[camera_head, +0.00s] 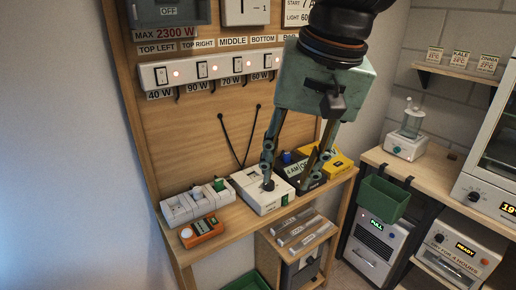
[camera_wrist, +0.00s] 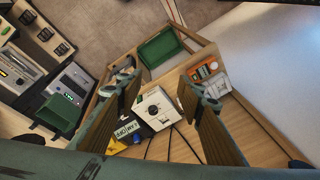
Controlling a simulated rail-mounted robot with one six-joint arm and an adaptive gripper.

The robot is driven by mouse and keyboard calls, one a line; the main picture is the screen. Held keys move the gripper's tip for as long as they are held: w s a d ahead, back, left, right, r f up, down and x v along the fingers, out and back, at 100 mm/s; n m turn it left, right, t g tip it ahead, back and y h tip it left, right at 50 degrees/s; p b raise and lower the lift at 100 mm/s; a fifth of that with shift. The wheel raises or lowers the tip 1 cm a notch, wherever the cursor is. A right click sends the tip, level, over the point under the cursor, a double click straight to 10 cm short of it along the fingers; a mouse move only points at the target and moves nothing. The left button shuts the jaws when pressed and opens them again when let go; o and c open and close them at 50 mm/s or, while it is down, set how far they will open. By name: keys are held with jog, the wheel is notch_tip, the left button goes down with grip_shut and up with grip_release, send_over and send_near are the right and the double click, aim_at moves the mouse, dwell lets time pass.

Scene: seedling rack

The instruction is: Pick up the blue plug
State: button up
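A small blue piece (camera_head: 287,157), which looks like the blue plug, shows at the back of the shelf by a black box (camera_head: 312,183) with a label. My gripper (camera_head: 287,182) points down with its fingers spread, in front of the blue piece and over the white box (camera_head: 250,188) and black box. In the wrist view my gripper (camera_wrist: 156,84) is open and empty, with the white box (camera_wrist: 157,108) showing between its fingers. Whether the fingertips touch the boxes is unclear.
A white socket strip (camera_head: 176,209) with a green plug (camera_head: 218,184) and an orange meter (camera_head: 202,232) stand at the shelf's left. A yellow box (camera_head: 339,163) is at the right. Black cables (camera_head: 232,142) hang on the backboard. A green bin (camera_head: 383,199) hangs further right.

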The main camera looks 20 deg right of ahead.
jog(key=w+d+m+y+p, duration=0.1)
jog(key=w+d+m+p, duration=0.35)
jog(key=w, duration=0.65)
jog(key=w+d+m+y+p, duration=0.1)
jog(key=w+d+m+p, duration=0.3)
jog(key=w, duration=0.7)
jog(key=w+d+f+m+p, duration=0.3)
jog(key=w+d+f+m, duration=0.2)
jog(key=w+d, duration=0.3)
jog(key=w+d+f+m+y+p, duration=0.1)
jog(key=w+d+f+m+p, duration=0.3)
jog(key=w+d, duration=0.4)
notch_tip(320, 180, down, 2)
jog(key=d+m, duration=0.1)
jog(key=d, duration=0.1)
jog(key=shift+d+g, duration=0.3)
jog(key=shift+d, duration=0.05)
jog(key=shift+f, duration=0.2)
send_over(289, 154)
jog(key=s+d, duration=0.1)
jog(key=d, duration=0.1)
notch_tip(289, 154, down, 7)
jog(key=shift+d+r, duration=0.15)
jog(key=shift+r, duration=0.05)
jog(key=shift+w+f, duration=0.15)
jog(key=shift+f, duration=0.4)
jog(key=shift+a+f, duration=0.1)
jog(key=shift+a, duration=0.1)
